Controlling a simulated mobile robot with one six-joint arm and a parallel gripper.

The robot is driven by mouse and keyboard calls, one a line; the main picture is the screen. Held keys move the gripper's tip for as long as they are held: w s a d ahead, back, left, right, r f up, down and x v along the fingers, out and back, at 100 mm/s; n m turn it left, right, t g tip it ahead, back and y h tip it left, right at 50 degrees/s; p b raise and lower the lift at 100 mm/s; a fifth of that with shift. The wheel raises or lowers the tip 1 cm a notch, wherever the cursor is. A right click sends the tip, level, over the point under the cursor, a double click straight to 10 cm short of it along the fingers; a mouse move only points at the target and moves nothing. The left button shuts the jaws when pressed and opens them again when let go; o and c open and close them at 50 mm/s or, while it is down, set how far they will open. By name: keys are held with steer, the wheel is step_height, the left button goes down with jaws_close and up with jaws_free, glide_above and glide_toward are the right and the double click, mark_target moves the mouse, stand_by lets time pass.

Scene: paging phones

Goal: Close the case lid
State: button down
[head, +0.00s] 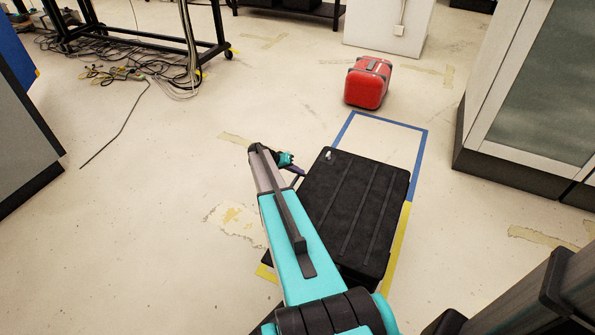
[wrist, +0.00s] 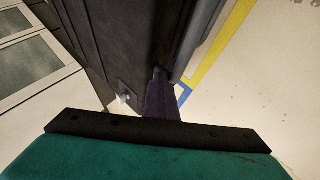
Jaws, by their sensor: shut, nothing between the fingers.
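The black case (head: 352,220) lies on the floor in front of me, its ribbed lid facing up in the head view. The lid looks down over the case, but I cannot tell whether it is fully shut. A small pale part (head: 328,156) shows near its far left corner. My gripper (head: 298,172) is shut and empty at the case's left side, near that corner. In the wrist view the narrow fingers (wrist: 160,76) point along the dark case (wrist: 115,35), close to or touching it. The exact contact is hidden.
A red case (head: 368,84) stands on the floor beyond the blue tape outline (head: 388,121). Yellow tape (head: 397,247) runs along the black case's right side. Cabinets (head: 545,90) stand at right, and a wheeled rack with loose cables (head: 150,75) at far left. The floor at left is mostly clear.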

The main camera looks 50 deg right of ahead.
steer(key=shift+a+f, duration=0.25)
steer(key=shift+f, duration=0.9)
steer(key=r, duration=0.2)
steer(key=r+p, duration=0.1)
steer(key=r, duration=0.3)
steer(key=shift+a, duration=0.25)
steer(key=w+a+r+p, duration=0.1)
steer(key=w+a+r, duration=0.1)
steer(key=w+a, duration=0.4)
steer(key=shift+w+a+r+p, duration=0.15)
steer(key=shift+a+r+p, duration=0.2)
steer(key=shift+a+r, duration=0.1)
